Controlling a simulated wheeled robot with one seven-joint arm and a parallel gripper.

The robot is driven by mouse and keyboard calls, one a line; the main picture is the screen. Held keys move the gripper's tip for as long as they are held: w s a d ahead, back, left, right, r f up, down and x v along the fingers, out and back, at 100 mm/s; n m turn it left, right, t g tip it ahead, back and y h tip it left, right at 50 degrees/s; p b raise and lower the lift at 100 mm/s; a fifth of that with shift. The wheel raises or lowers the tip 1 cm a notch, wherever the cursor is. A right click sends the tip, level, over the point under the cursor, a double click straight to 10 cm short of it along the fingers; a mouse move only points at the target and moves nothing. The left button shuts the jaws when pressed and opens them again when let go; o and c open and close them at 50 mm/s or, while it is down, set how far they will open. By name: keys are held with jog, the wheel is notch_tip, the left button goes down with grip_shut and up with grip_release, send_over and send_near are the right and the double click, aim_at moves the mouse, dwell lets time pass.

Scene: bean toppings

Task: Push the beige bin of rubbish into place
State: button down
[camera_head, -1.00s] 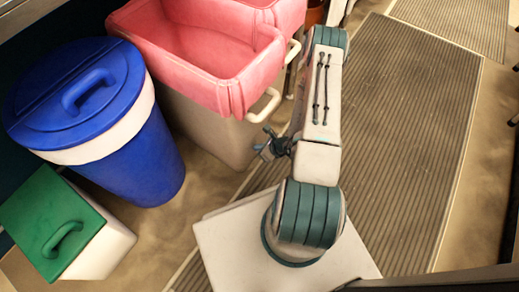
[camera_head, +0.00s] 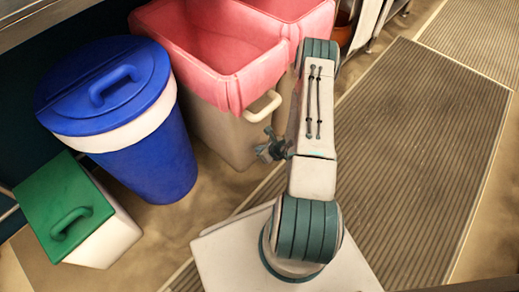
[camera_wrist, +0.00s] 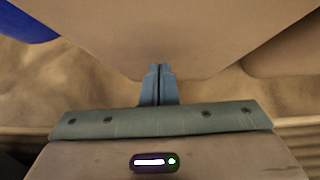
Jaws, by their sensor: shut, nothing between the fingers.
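The nearer beige bin (camera_head: 222,128) stands upright on the floor with a pink liner (camera_head: 205,62) over its rim and a pale handle (camera_head: 262,107) on its near side. My gripper (camera_head: 264,153) is shut and empty, low beside the bin's near right corner. In the wrist view, my shut fingers (camera_wrist: 158,72) point at the beige bin wall (camera_wrist: 160,35), with the tips overlapping its lower edge. Whether they touch it cannot be told. The bin's far side is hidden.
A second pink-lined bin (camera_head: 302,20) stands behind. A blue lidded bin (camera_head: 150,150) and a green-lidded box (camera_head: 65,205) stand at left. A ribbed mat (camera_head: 420,150) covers the open floor at right.

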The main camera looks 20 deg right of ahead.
jog(key=s+f+p+v, duration=0.1)
jog(key=p+v, duration=0.3)
jog(key=v, duration=0.8)
jog(key=shift+s+d+f, duration=0.2)
jog(key=shift+s+d, duration=0.3)
